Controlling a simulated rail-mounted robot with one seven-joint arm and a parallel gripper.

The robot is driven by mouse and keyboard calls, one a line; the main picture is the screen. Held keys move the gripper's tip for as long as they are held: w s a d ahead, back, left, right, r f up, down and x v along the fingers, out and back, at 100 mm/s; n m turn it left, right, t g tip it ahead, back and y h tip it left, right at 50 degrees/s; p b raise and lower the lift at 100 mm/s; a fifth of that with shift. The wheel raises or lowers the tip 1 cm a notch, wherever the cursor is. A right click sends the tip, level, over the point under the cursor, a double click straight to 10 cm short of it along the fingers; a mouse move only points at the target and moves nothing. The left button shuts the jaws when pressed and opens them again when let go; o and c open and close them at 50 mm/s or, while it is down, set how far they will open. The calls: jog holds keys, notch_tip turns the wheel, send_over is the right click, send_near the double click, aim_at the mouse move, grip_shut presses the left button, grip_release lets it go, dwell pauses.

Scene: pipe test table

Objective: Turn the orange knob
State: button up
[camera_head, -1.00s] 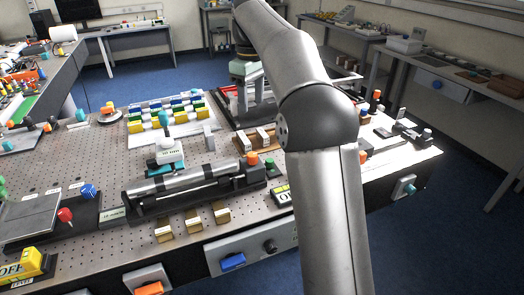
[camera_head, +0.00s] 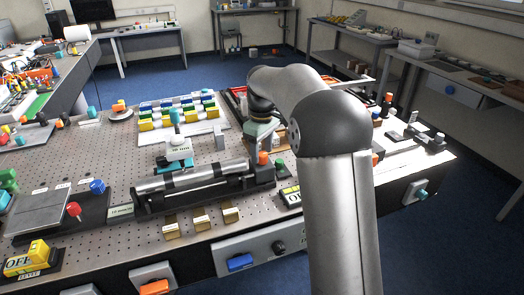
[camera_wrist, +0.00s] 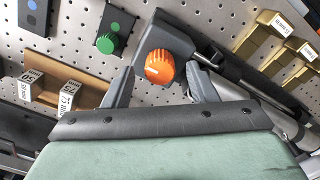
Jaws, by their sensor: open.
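The orange knob (camera_wrist: 159,68) is a round ribbed cap on the grey end block of a pipe fixture. It also shows in the head view (camera_head: 263,158), at the right end of the silver pipe (camera_head: 195,178). My gripper (camera_wrist: 158,80) is open, with one finger on each side of the knob in the wrist view. The fingers look apart from the knob; their height above it is hard to tell. In the head view, my gripper (camera_head: 259,142) hangs just above the knob, partly hidden by my arm.
A green knob (camera_wrist: 107,43) sits close by on a dark plate. Brass blocks (camera_wrist: 262,38) stand along the fixture's other side. A brown board with white labelled blocks (camera_wrist: 69,94) lies on the left of the wrist view. The perforated table (camera_head: 110,165) holds several other fixtures.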

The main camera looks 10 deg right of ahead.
jog(key=shift+f, duration=0.25)
jog(key=c, duration=1)
jog(key=shift+m, duration=0.3)
jog(key=shift+o, duration=0.2)
jog(key=shift+r+m+p, duration=0.1)
jog(key=shift+m+p, duration=0.4)
jog(key=shift+m, duration=0.4)
jog(key=m+p, duration=0.1)
jog(key=m, duration=0.2)
jog(key=shift+m, duration=0.3)
jog(key=m+p, duration=0.1)
jog(key=m, duration=0.4)
jog(key=shift+m, duration=0.3)
